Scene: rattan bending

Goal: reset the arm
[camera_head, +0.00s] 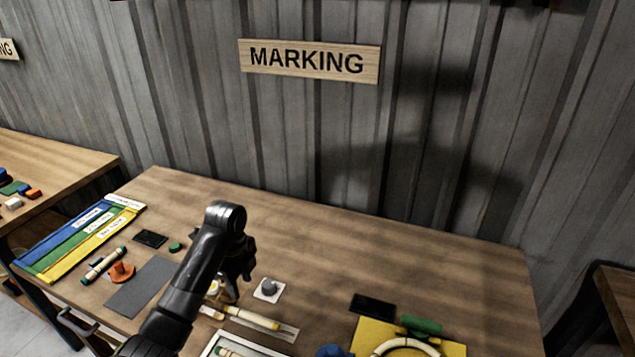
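My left arm comes in from the bottom, left of centre, and bends over the table. My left gripper (228,290) points down just beyond the arm, partly hidden behind it. Its fingers are dark and small, so I cannot tell whether they are open or shut. A small yellowish round thing shows beside the fingers; I cannot tell whether they touch it. My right gripper is not in view.
The wooden table (440,270) is clear at the back and right. Near my gripper are a white square with a grey knob (268,289) and a pale rod (252,318). A yellow board (368,336) with a ring (405,343) lies front right; coloured strips (80,240) lie left.

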